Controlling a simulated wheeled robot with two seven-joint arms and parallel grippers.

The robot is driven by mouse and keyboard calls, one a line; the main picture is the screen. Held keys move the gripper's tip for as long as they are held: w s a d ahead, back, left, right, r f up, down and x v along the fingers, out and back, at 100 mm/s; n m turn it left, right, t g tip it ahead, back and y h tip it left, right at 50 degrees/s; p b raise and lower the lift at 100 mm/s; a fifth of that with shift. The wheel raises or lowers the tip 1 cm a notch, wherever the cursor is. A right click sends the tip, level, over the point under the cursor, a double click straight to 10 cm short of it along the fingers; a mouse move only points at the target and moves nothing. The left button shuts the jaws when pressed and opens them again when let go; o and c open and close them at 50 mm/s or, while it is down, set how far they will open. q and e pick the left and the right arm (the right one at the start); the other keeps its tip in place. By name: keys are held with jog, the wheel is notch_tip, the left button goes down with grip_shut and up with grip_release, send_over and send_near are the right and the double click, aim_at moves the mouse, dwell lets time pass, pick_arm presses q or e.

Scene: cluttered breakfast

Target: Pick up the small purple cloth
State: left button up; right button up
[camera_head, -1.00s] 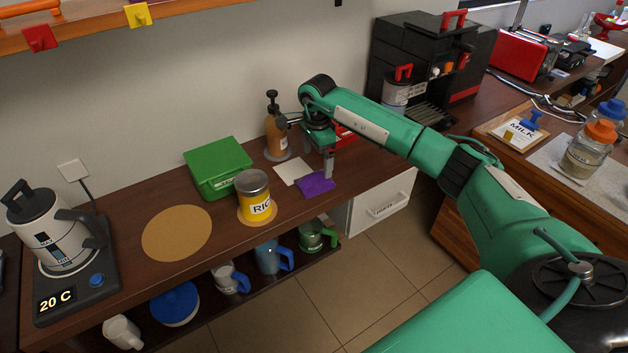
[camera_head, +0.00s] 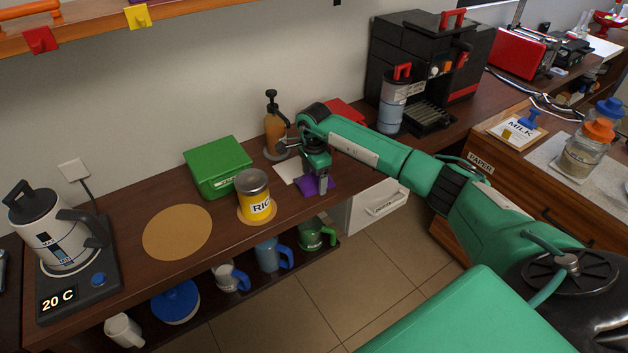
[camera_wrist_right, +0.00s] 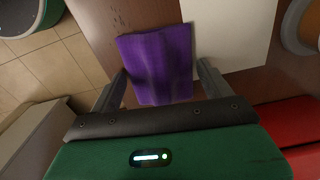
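The small purple cloth (camera_head: 329,183) lies on the brown counter, near its front edge, partly hidden by my right gripper in the head view. In the right wrist view the purple cloth (camera_wrist_right: 158,62) has a fold or bulge along its middle. My right gripper (camera_head: 322,188) points down at the cloth. In the wrist view its two fingers (camera_wrist_right: 162,90) stand apart, one on each side of the cloth's near part, and it is open. I cannot tell whether the fingers touch the cloth. My left gripper is not in view.
A white sheet (camera_head: 286,171) lies beside the cloth. A yellow rice tin (camera_head: 253,196) stands to the left, and a brown pump bottle (camera_head: 274,130) behind. A red item (camera_head: 346,111) is behind my wrist. A white drawer (camera_head: 378,204) is below right. Several mugs sit on the lower shelf.

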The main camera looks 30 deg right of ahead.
jog(key=c, duration=0.6)
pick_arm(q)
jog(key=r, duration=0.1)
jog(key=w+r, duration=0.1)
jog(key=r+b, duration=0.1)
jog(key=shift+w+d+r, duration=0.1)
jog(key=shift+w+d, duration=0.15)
pick_arm(e)
notch_tip(320, 180, up, 20)
jog(key=shift+o, duration=0.9)
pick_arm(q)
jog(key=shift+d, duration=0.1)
pick_arm(e)
jog(key=shift+c, duration=0.5)
